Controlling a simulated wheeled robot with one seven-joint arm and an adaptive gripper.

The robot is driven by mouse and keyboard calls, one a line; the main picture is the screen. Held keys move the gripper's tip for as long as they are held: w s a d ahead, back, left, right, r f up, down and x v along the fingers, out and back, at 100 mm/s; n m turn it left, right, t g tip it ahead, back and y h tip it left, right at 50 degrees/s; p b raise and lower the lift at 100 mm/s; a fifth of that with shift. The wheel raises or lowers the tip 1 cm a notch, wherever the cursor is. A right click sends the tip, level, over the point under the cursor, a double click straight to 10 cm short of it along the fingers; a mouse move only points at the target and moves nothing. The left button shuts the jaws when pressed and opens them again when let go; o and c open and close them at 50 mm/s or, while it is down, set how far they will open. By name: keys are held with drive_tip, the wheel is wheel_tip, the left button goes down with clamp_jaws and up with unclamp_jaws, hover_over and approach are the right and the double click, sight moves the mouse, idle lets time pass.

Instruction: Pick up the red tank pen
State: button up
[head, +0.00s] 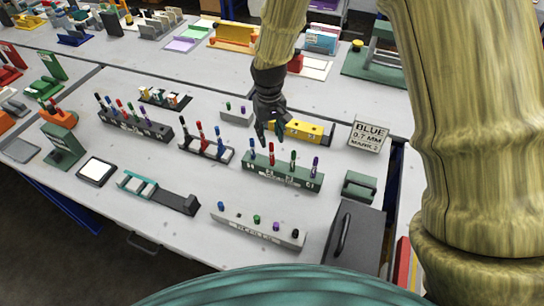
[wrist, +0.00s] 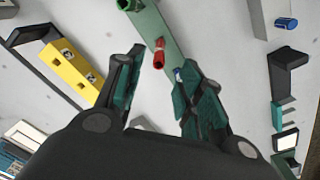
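A green rack (head: 284,174) holds a row of upright pens: blue (head: 252,146), red (head: 271,154), green (head: 292,159) and purple (head: 315,165). My gripper (head: 269,134) is above the rack's left end, over the red pen. In the wrist view the red pen (wrist: 159,54) stands in the green rack (wrist: 155,30) and shows between the two spread fingers (wrist: 160,64). The gripper is open and holds nothing. The blue pen is mostly hidden by a finger there. Other red pens stand in the black rack (head: 206,151) and the dark rack (head: 133,123).
A pale rack (head: 257,227) with several short caps lies in front. A dark box with a handle (head: 354,236) stands at the front right.

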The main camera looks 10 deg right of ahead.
sight(272, 152)
drive_tip(key=shift+s+f+p, duration=0.2)
drive_tip(key=shift+f+p, duration=0.4)
drive_tip(key=shift+f, duration=0.3)
drive_tip(key=shift+d+f+p, duration=0.15)
drive_tip(key=shift+f+p, duration=0.45)
drive_tip(key=shift+f, duration=1.2)
clamp_jaws()
